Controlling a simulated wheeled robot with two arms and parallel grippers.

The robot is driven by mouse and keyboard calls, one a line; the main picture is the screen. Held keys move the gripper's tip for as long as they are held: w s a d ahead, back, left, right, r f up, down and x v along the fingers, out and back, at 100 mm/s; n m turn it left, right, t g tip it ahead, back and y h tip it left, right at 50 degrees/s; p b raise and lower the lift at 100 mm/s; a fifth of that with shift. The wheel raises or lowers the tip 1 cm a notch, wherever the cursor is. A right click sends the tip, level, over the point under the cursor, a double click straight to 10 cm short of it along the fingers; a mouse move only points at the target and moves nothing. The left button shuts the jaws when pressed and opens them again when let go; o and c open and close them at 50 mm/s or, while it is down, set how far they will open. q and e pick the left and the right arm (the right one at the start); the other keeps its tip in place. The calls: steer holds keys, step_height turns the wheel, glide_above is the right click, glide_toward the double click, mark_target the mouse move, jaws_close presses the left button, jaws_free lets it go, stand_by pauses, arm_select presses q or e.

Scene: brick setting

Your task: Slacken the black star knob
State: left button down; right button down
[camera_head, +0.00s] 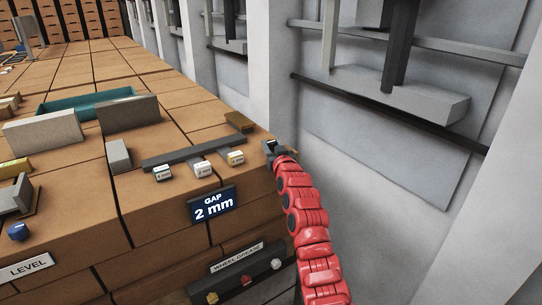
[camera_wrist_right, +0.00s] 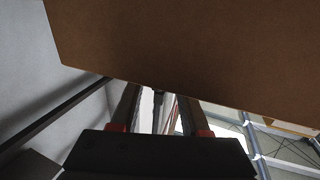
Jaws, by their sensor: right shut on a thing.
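My right gripper (camera_head: 271,147) is at the right front corner of the brick-patterned bench, at the end of my red arm. In the right wrist view, the two fingers of my right gripper (camera_wrist_right: 159,105) stand on either side of a small dark thing (camera_wrist_right: 158,98). It is likely the black star knob, but its star shape cannot be made out. In the head view the gripper and arm hide most of that spot. A sign (camera_head: 212,205) reading "GAP 2 mm" is on the bench front, left of the gripper. My left gripper is not in view.
Three small labelled blocks (camera_head: 202,169) stand by a dark bar (camera_head: 206,151) on the bench (camera_head: 160,228). A teal tray (camera_head: 88,101), grey blocks and a blue knob (camera_head: 18,231) are farther left. Coloured knobs sit on a dark strip (camera_head: 262,284) below. A grey wall stands right.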

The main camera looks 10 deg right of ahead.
steer(key=shift+s+f, duration=0.15)
steer(key=shift+f, duration=0.1)
steer(key=c, duration=0.7)
jaws_free()
steer(key=o, duration=0.3)
steer(key=shift+s+r, duration=0.2)
steer(key=shift+f, duration=0.1)
steer(key=shift+s, duration=0.35)
steer(key=s, duration=0.5)
steer(key=s+b, duration=0.1)
steer(key=s, duration=0.5)
steer(key=s+b, duration=0.1)
steer(key=s, duration=0.4)
steer(key=shift+s+d, duration=0.3)
steer(key=shift+d, duration=0.1)
